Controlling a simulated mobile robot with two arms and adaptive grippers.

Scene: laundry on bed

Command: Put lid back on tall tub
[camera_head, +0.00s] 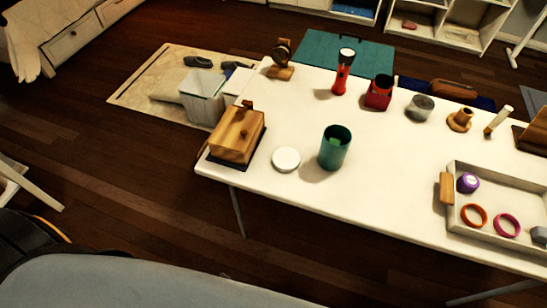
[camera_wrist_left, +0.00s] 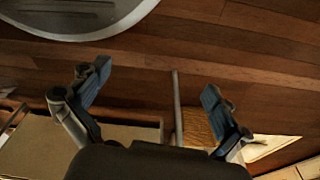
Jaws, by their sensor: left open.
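The tall tub (camera_head: 334,148) is a dark green open cylinder standing upright on the white table near its front edge. Its top is uncovered, and something green shows inside. A round white lid (camera_head: 286,159) lies flat on the table just left of the tub, apart from it. My left gripper (camera_wrist_left: 155,82) shows in the left wrist view with its two fingers spread wide and nothing between them. Dark wooden floor is behind it, and neither tub nor lid shows there. My right gripper is in neither view.
A wooden box (camera_head: 237,135) stands left of the lid on the white table (camera_head: 390,180). A red flashlight (camera_head: 342,75) and a red container (camera_head: 379,93) stand behind the tub. A tray (camera_head: 484,241) with rings and a purple item is at right. Table surface between tub and tray is clear.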

